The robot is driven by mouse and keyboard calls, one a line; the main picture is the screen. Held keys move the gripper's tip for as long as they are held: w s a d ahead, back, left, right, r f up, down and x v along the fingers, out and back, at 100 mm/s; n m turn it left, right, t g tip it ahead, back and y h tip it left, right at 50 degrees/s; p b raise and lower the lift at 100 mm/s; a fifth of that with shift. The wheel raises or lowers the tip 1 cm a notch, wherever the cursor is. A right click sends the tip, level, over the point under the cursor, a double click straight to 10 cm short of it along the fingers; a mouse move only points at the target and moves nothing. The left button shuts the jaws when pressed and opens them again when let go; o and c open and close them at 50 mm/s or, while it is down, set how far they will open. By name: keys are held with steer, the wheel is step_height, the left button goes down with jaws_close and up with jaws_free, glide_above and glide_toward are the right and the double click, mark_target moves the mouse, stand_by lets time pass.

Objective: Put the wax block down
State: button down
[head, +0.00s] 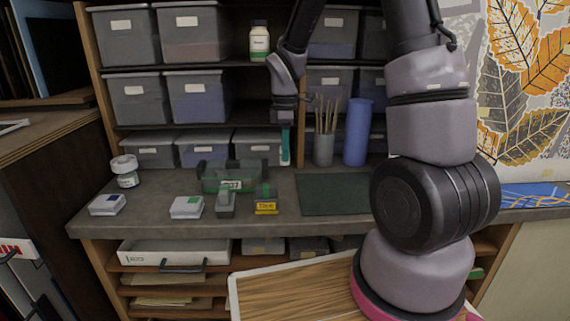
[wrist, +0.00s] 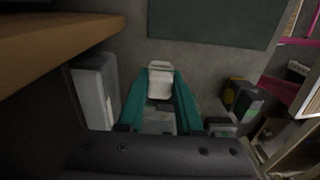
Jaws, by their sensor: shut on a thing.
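My gripper (head: 286,160) is above the back of the grey workbench (head: 150,213), in front of the lower bins and left of the brush cup. In the wrist view, its two teal fingers (wrist: 160,108) are shut on a pale block (wrist: 160,82), which I take to be the wax block. The block sits between the fingertips, with bare grey bench surface seen around it. In the head view I cannot make out the block, and whether it touches the bench is not clear.
A dark green mat (head: 335,194) lies right of the gripper. A green machine (head: 235,180), a yellow-labelled block (head: 266,205) and small pale boxes (head: 187,207) stand to the left. A brush cup (head: 324,148) and blue roll (head: 357,132) are close on the right. Shelves with bins (head: 203,148) rise behind.

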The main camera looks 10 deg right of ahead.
mark_target(285, 164)
steer(key=shift+w+f, duration=0.15)
steer(key=shift+f, duration=2.15)
steer(key=shift+f, duration=0.15)
steer(key=c, duration=0.6)
jaws_free()
